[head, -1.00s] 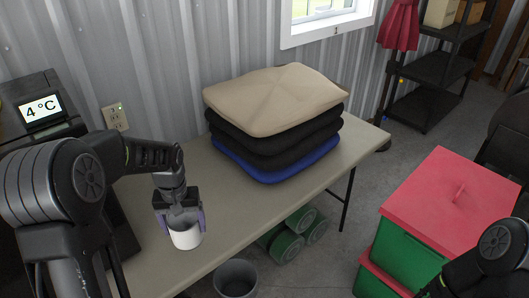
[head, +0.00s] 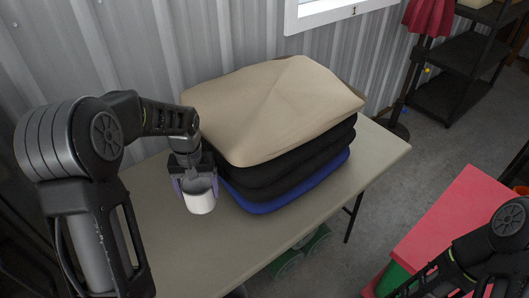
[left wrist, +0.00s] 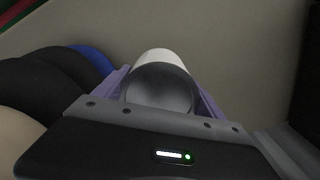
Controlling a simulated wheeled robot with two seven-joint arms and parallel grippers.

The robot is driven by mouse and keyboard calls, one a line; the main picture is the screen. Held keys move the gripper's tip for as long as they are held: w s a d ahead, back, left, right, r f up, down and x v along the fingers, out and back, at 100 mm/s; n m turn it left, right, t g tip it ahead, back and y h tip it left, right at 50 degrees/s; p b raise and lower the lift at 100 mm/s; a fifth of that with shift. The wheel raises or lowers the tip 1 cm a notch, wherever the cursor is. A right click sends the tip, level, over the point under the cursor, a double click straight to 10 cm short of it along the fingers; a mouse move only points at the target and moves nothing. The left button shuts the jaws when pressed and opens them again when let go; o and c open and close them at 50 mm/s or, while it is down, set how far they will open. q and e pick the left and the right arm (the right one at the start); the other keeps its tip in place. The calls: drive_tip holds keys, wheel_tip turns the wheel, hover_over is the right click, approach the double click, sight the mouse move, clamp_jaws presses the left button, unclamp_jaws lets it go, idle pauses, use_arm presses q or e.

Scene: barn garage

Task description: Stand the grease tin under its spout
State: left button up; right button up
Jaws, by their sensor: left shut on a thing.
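The white tin (head: 201,202) is in my left gripper (head: 197,190), near the stacked cushions in the head view. The gripper's purple fingers close on its two sides, and the tin looks upright. In the left wrist view the tin (left wrist: 160,85) sits between the fingers with its grey round top toward the camera. Whether it touches the table or hangs just above it, I cannot tell. No spout can be made out in either view. My right arm shows at the lower right of the head view, but its gripper is out of frame.
A stack of tan, black and blue cushions (head: 275,110) stands on the beige table (head: 170,250), close right of the tin. The table's front left is clear. A red-lidded green box (head: 450,225) and a black shelf (head: 450,95) stand beyond the table. Green rolls (head: 300,255) lie below.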

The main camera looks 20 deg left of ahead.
use_arm(q)
drive_tip(key=shift+w+r, duration=0.15)
drive_tip(key=shift+r, duration=0.1)
hover_over(207, 222)
drive_tip(key=shift+f+p, duration=0.4)
drive_tip(key=shift+f, duration=2.75)
wheel_tip(207, 222, down, 4)
drive_tip(key=shift+a+r+p, duration=0.1)
drive_tip(key=shift+r+p, duration=0.05)
drive_tip(key=shift+p, duration=0.15)
